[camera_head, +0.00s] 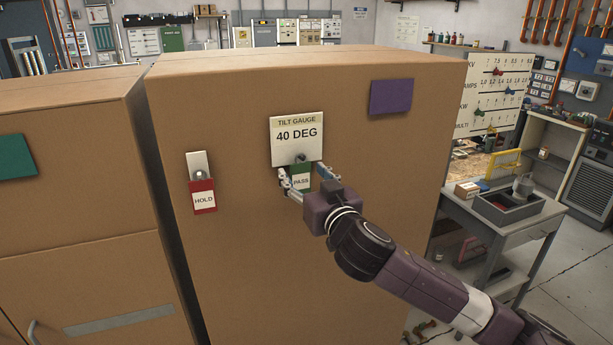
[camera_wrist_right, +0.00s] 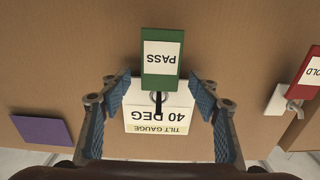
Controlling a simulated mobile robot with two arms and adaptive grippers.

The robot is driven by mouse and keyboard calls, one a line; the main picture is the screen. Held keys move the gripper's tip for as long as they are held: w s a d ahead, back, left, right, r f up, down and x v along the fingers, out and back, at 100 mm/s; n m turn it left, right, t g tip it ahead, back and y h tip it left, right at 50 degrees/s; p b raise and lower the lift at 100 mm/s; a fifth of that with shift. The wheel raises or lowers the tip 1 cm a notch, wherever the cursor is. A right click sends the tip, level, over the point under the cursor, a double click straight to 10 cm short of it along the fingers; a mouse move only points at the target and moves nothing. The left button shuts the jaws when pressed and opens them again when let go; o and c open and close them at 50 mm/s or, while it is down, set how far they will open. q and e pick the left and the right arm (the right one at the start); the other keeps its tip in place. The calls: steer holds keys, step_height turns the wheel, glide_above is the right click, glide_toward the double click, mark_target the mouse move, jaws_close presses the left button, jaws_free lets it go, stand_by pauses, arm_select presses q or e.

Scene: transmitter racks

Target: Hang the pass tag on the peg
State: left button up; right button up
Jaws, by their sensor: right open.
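The green pass tag (camera_head: 301,180) with its white PASS label hangs at the peg (camera_head: 301,158) below the tilt gauge plate (camera_head: 297,134), which reads 40 DEG. In the right wrist view, the tag (camera_wrist_right: 161,75) appears upside down, with the dark peg (camera_wrist_right: 158,102) at its top edge. My right gripper (camera_head: 305,178) is open, its fingers on either side of the peg and the tag's upper end. In the wrist view, gaps show between the fingers (camera_wrist_right: 160,98) and the tag. My left gripper is out of view.
A red HOLD tag (camera_head: 203,197) hangs on another peg to the left. A purple panel (camera_head: 391,97) is at the upper right of the brown cabinet (camera_head: 250,270). A grey workbench (camera_head: 490,217) stands behind at the right. The cabinet face below the tag is bare.

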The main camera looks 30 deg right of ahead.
steer(key=shift+c, duration=0.7)
steer(key=c, duration=1.1)
steer(key=shift+s+r, duration=0.15)
steer(key=shift+r, duration=0.05)
steer(key=shift+s+a, duration=0.1)
steer(key=shift+s, duration=0.05)
steer(key=shift+s+a, duration=0.1)
steer(key=shift+s, duration=0.45)
steer(key=shift+s+r+p, duration=0.1)
steer(key=shift+r+p, duration=0.05)
steer(key=shift+p, duration=0.15)
